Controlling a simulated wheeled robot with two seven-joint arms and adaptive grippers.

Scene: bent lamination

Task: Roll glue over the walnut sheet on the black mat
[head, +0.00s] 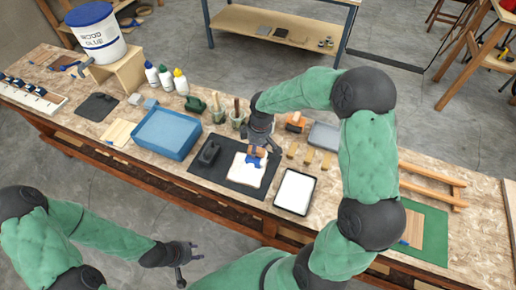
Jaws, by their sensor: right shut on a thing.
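The black mat (205,170) lies on the workbench near its front edge. The sheet (243,180) on it looks pale, almost white, over most of its visible face; little walnut colour shows. My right gripper (258,144) is above the far side of the sheet, shut on a roller with an orange-brown part and a blue part (256,161). The blue part is over the sheet; whether it touches cannot be told. My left gripper (198,251) is low, in front of the bench, with its fingers apart and empty.
A blue bin (166,132), bottles (165,78) and a glue bucket (97,35) stand left. A green mat (432,232) lies right.

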